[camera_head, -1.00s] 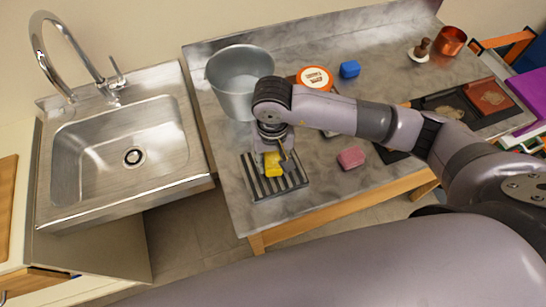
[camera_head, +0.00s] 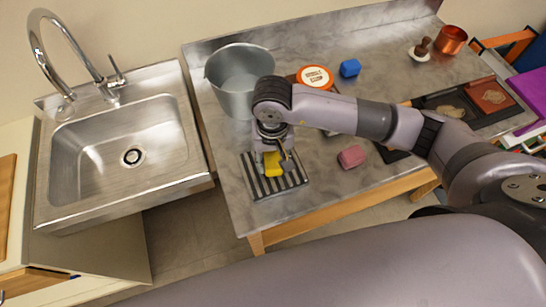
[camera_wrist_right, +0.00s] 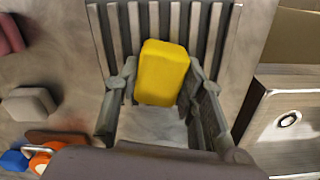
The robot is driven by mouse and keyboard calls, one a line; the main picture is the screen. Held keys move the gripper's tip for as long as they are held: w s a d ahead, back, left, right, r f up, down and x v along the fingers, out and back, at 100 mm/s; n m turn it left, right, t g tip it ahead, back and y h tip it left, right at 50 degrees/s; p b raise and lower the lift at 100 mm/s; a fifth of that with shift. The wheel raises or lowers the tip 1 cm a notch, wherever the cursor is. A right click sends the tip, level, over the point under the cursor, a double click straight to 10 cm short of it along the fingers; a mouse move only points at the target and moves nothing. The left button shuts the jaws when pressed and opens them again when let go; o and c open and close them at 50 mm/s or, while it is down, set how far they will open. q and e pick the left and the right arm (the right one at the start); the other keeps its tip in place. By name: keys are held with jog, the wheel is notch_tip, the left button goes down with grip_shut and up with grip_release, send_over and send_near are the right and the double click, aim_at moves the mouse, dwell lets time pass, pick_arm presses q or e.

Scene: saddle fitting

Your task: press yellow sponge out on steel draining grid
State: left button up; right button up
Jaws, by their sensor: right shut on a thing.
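My right gripper (camera_head: 272,160) is shut on the sponge and points down at the grid. In the right wrist view the sponge (camera_wrist_right: 162,72) sits between the two fingers of my right gripper (camera_wrist_right: 160,95), with the grid's bars (camera_wrist_right: 213,35) behind it. I cannot tell whether the sponge touches the bars. My left gripper is not in view.
A metal bucket (camera_head: 238,85) stands just behind my right gripper. A pink block (camera_head: 351,157) lies right of the grid, and a blue block (camera_head: 350,68) and round orange tin (camera_head: 315,76) lie farther back. The sink (camera_head: 120,150) is at the left, across a gap.

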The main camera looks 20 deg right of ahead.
jog(key=shift+s+f+b, duration=0.25)
jog(key=shift+f+b, duration=0.1)
jog(key=shift+b, duration=0.1)
dwell(1.5)
jog(key=shift+w+r+p, duration=0.2)
jog(key=shift+r+p, duration=0.3)
jog(key=shift+r, duration=0.7)
jog(key=shift+r+p, duration=0.8)
jog(key=shift+r, duration=1.75)
